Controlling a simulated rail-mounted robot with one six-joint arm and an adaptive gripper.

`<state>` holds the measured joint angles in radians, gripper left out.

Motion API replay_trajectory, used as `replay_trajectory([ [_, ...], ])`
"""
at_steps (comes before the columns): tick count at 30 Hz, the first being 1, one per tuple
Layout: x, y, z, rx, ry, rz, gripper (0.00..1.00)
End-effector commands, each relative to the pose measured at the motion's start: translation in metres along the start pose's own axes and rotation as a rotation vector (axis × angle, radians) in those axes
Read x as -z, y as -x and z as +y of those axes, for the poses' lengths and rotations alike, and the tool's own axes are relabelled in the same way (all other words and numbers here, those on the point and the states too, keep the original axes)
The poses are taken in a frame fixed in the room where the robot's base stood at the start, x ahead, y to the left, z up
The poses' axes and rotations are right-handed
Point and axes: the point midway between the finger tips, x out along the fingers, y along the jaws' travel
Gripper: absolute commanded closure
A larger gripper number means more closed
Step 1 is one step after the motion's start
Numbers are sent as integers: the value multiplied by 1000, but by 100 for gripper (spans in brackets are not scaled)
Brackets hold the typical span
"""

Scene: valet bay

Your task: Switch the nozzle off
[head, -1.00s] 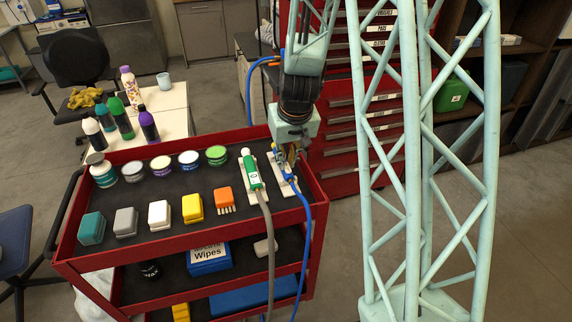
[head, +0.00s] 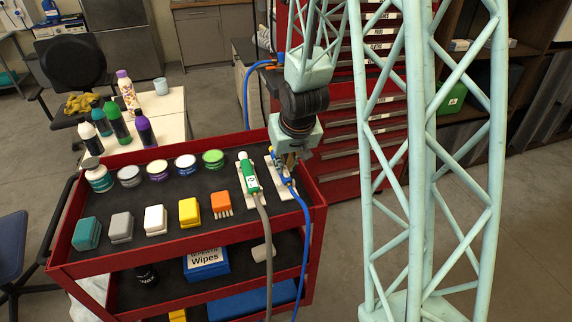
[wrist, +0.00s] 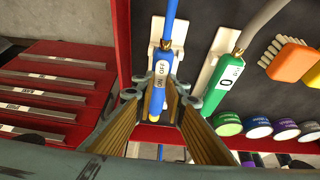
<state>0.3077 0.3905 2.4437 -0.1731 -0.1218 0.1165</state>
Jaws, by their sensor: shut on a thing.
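The blue nozzle (wrist: 158,92) lies in a white holder on the trolley's top tray, with a blue hose running from it. A white label on it (wrist: 161,70) reads ON and OFF. In the wrist view its body is between the fingertips of my gripper (wrist: 160,98), which is shut on it. In the head view my gripper (head: 285,158) is over the far part of the blue nozzle (head: 284,180) and partly hides it. The setting of its switch cannot be made out. A green nozzle (head: 249,175) with a grey hose lies beside it, to the left in the head view.
The red trolley (head: 170,252) carries several brushes and blocks, including an orange brush (head: 221,203), and a row of tins and bottles. A red drawer cabinet (head: 362,150) stands close behind and to the right. Bottles stand on a table (head: 160,105) at the back left.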

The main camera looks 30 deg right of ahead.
Motion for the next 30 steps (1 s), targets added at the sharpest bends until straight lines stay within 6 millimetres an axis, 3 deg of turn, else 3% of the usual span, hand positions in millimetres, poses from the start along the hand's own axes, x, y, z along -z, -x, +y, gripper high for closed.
replay_trajectory([
  [12, 0, 0, -2, 5, 0, 6, 99],
  [13, 0, 0, -2, 5, 0, 6, 86],
  [17, 0, 0, -2, 5, 0, 6, 74],
  [30, 1, 0, -2, 3, 0, 4, 74],
])
